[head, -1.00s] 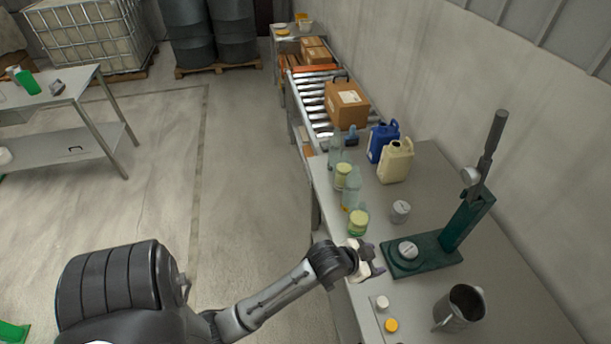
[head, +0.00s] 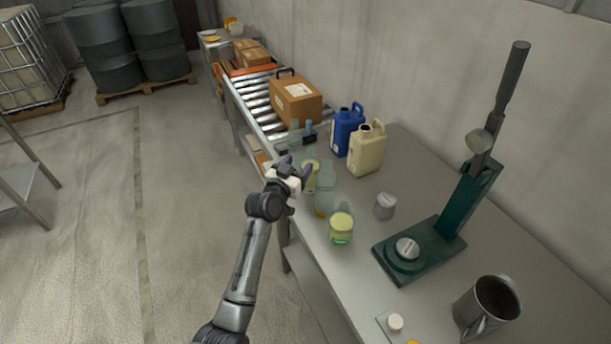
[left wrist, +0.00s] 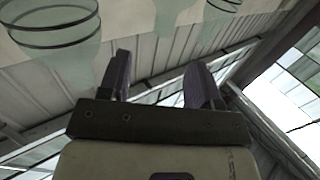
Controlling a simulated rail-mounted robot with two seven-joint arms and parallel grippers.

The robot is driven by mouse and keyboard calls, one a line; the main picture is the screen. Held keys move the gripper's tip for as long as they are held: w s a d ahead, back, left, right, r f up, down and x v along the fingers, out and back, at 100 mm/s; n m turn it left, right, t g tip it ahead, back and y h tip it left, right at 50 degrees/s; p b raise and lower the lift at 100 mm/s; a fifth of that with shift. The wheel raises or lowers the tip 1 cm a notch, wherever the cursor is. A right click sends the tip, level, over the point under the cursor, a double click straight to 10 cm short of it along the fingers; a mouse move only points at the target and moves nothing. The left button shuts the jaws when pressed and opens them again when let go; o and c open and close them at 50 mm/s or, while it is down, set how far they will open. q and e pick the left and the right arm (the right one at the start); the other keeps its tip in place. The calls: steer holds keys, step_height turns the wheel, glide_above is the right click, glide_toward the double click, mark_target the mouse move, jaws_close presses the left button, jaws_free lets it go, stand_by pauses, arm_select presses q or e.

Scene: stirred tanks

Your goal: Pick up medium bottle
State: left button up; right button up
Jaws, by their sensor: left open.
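Several clear, pale green bottles stand at the left edge of the workbench in the head view. One is tall (head: 326,188) with a little yellow liquid at its base; another (head: 295,137) stands further back. I cannot tell surely which is the medium bottle. My left gripper (head: 295,172) is open and empty at the bench's left edge, left of the tall bottle and partly in front of a yellow-labelled vessel (head: 312,178). In the left wrist view its fingers (left wrist: 161,85) are apart with nothing between them; translucent shapes (left wrist: 50,30) show at upper left. My right gripper is not in view.
A yellow-labelled jar (head: 341,228), grey weight-like cylinder (head: 384,206), blue jug (head: 346,128), cream jug (head: 366,149), green press (head: 420,245) and metal pitcher (head: 487,305) stand on the workbench (head: 340,278). A roller conveyor (head: 255,107) with boxes lies behind.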

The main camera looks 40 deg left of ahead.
mark_target(312, 146)
arm_select(q)
steer(key=w, duration=0.2)
steer(key=w+a, duration=0.1)
steer(key=w, duration=0.2)
steer(key=shift+w+b, duration=0.25)
steer(key=shift+b, duration=0.1)
steer(key=shift+w+a+f+b, duration=0.1)
steer(key=shift+w+a+b, duration=0.15)
steer(key=shift+w, duration=0.6)
steer(key=shift+w+a+r+b, duration=0.1)
steer(key=shift+w+a+b, duration=0.15)
steer(key=shift+w, duration=0.55)
steer(key=shift+w+a+f+b, duration=0.1)
steer(key=shift+w+a+b, duration=0.15)
steer(key=shift+w, duration=0.6)
steer(key=c, duration=0.6)
jaws_close()
